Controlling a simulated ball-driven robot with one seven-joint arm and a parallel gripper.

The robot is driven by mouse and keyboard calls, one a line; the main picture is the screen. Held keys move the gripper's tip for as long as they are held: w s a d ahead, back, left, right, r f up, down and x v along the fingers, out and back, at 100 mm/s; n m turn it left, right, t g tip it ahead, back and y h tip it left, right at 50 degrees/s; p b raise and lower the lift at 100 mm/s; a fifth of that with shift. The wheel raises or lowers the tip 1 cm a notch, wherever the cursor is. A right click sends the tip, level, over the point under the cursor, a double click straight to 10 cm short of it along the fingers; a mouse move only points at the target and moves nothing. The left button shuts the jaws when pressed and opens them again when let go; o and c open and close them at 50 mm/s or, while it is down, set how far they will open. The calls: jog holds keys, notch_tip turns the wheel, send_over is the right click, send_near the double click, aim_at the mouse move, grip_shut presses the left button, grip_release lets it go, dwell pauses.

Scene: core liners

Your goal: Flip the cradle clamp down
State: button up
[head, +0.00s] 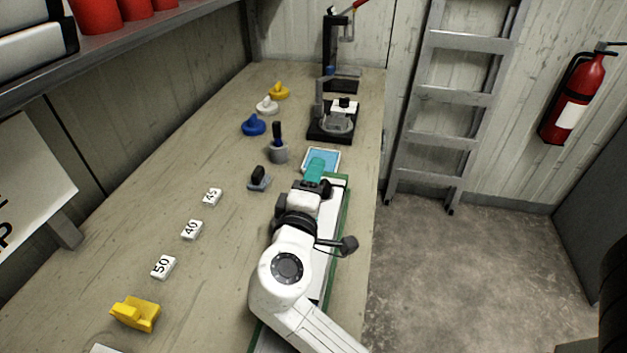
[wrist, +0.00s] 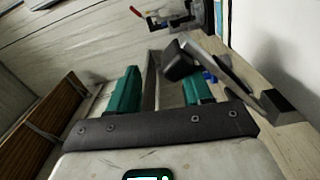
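My gripper (wrist: 161,88) has two teal fingers with a clear gap between them, and nothing is held there. In the head view my gripper (head: 317,168) is over the far end of a long green-edged cradle (head: 344,190), which my arm partly covers. A grey bar with a black block, seemingly the cradle clamp (wrist: 222,62), slants up behind and right of the right finger. I cannot tell if they touch. A dark bar with a black end (head: 349,244) sticks out right of my wrist; I cannot tell whether it is the same part.
A light blue-topped tray (head: 333,153) lies just beyond the cradle. A black fixture (head: 331,134) and a red-handled press (head: 341,84) stand farther back. Coloured knobs (head: 253,126) and number tags (head: 191,230) are on the left.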

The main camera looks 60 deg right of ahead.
dwell(0.3)
jog(key=shift+s+a, duration=0.1)
jog(key=shift+a, duration=0.2)
jog(key=b+v, duration=0.1)
jog(key=v, duration=0.9)
jog(key=shift+b, duration=0.35)
jog(key=shift+a, duration=0.1)
